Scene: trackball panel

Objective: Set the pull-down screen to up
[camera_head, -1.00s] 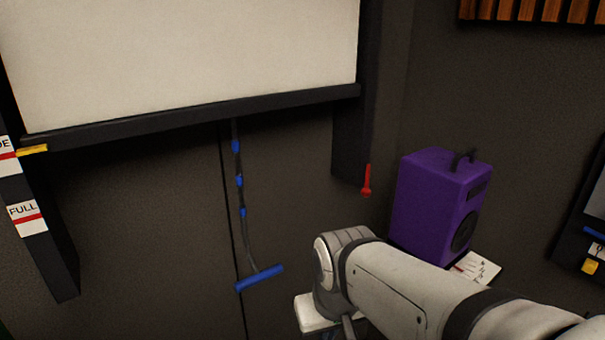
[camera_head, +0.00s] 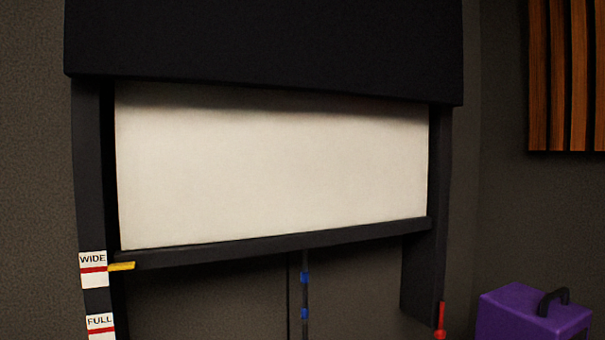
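The pull-down screen (camera_head: 270,165) hangs partly lowered from a black housing (camera_head: 265,45) at the top. Its dark bottom bar (camera_head: 290,241) slopes a little, lower at the left. A yellow pointer (camera_head: 121,266) at the bar's left end lies level with the WIDE label (camera_head: 93,269). The FULL label (camera_head: 101,326) is below it. A dark pull cord with blue bands (camera_head: 305,296) hangs from the bar; its lower end is outside the view. My gripper is not in view.
A red handle (camera_head: 440,316) is at the bottom of the right rail (camera_head: 425,270). A purple speaker (camera_head: 530,318) stands at the lower right. Wooden slats (camera_head: 565,75) are on the wall at the upper right.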

